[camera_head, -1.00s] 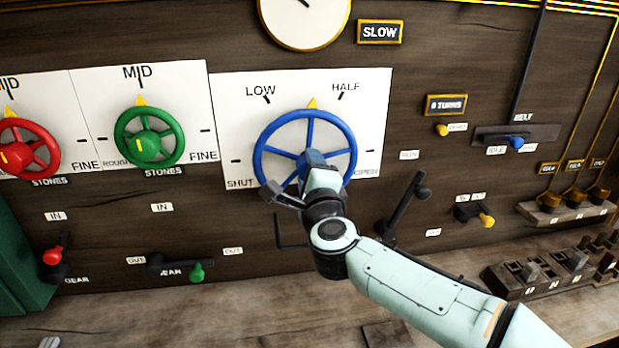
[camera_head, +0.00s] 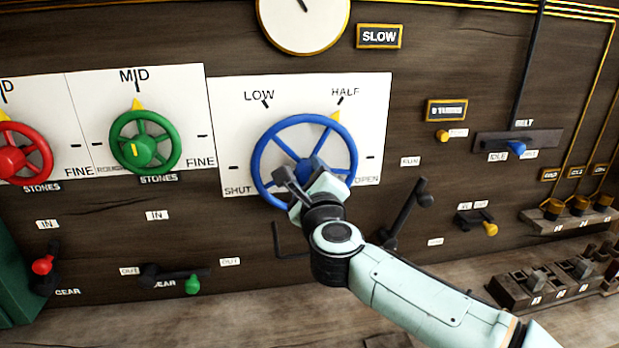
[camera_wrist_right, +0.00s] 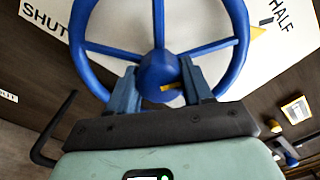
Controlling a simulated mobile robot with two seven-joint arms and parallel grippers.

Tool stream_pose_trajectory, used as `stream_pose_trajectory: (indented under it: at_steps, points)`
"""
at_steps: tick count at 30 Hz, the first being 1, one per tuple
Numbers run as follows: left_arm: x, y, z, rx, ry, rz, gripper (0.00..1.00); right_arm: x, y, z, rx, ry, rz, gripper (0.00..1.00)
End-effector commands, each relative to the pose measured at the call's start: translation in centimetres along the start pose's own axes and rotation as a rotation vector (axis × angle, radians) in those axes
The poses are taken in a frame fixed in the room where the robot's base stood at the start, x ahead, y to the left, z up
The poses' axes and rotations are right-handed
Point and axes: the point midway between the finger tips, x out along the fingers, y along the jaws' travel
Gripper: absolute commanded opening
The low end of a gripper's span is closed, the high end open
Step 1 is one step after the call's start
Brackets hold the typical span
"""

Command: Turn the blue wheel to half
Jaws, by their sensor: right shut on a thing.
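The blue wheel (camera_head: 262,150) is mounted on a white panel marked SHUT, LOW, HALF and OPEN. Its yellow pointer (camera_head: 335,116) stands beside the HALF tick (camera_head: 340,100), roughly in line with it. My right gripper (camera_head: 308,175) is shut on the wheel's hub, seen from the front right. In the right wrist view the two fingers sit on either side of the blue hub (camera_wrist_right: 158,72), and the pointer (camera_wrist_right: 258,33) shows near the HALF label. The gripper hides part of the wheel's lower rim. My left gripper is not in view.
A green wheel (camera_head: 118,128) and a red wheel (camera_head: 42,150) are to the left. Dark levers, one (camera_head: 405,212) right of my wrist, stick out below the panel. A switch bank (camera_head: 520,285) is at the lower right. A SLOW sign (camera_head: 379,36) hangs above.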

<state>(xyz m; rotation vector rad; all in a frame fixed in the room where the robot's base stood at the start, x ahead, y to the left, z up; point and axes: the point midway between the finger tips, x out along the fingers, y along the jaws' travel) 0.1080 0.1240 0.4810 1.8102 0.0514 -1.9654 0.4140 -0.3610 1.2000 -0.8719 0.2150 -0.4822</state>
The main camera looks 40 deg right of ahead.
Motion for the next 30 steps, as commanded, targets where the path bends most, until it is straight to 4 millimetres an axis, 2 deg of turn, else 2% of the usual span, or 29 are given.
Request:
stream_pose_trajectory:
  at_steps: [6,7,9,20,23,30]
  points:
    - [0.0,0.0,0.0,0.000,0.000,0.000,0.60,0.0,0.1,0.0,-0.001,0.001,0.001,0.20]
    - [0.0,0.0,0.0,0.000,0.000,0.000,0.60,0.0,0.1,0.0,-0.001,0.001,0.001,0.57]
    - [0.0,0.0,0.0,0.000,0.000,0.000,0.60,0.0,0.1,0.0,-0.001,0.001,0.001,0.76]
    - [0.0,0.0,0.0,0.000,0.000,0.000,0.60,-0.4,0.0,0.0,-0.001,0.000,0.000,0.76]
    - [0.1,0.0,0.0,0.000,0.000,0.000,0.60,-1.6,-0.1,0.1,0.000,-0.001,0.000,0.76]
    - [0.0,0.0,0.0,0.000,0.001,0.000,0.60,-6.9,-0.1,0.1,0.000,-0.003,-0.001,0.76]
